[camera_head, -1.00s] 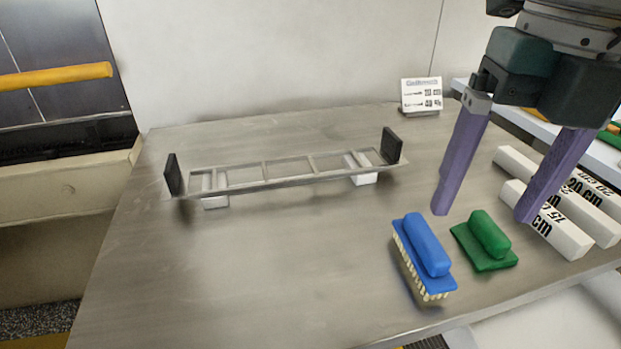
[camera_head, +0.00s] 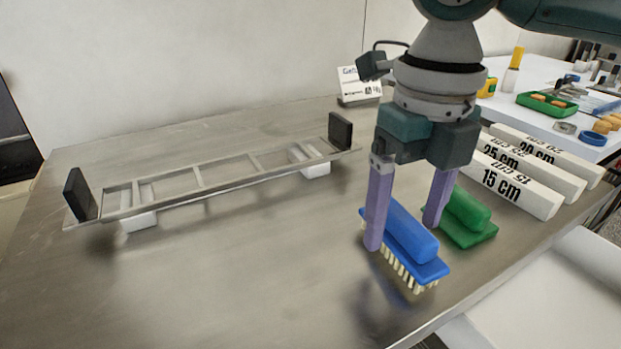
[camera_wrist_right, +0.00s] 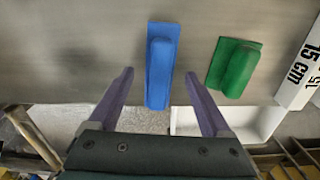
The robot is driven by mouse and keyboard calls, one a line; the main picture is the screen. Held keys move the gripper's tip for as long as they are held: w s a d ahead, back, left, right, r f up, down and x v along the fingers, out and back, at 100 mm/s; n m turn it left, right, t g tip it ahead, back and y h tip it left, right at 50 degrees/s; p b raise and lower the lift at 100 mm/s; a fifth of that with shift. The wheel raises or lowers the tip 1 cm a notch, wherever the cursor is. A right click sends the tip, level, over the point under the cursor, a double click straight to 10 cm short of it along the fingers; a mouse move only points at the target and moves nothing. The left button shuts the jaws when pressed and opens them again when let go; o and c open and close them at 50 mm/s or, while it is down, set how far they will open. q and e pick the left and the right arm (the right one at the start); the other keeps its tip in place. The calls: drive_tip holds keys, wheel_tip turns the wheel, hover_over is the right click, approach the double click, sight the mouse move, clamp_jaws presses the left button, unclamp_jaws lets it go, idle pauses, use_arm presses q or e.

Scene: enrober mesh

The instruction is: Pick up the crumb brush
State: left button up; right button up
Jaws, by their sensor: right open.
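A blue-handled brush with pale bristles (camera_head: 412,238), the only one with bristles showing, lies on the steel table, bristles down. It also shows in the right wrist view (camera_wrist_right: 160,65). My right gripper (camera_head: 403,237) is open and empty, pointing down. In the head view its purple fingers appear on either side of the blue brush, one in front of its left side and one behind its right. In the wrist view the brush lies between and beyond the fingertips (camera_wrist_right: 159,73). I cannot tell how high the tips are. My left gripper is out of view.
A green block-handled pad (camera_head: 467,217) lies just right of the brush. White length blocks (camera_head: 515,188) lie beyond it. A metal frame with dark end plates (camera_head: 225,180) stands on white supports at left. The front middle of the table (camera_head: 250,270) is clear.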

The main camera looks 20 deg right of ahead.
drive_tip(key=shift+f, duration=0.3)
clamp_jaws()
idle(0.5)
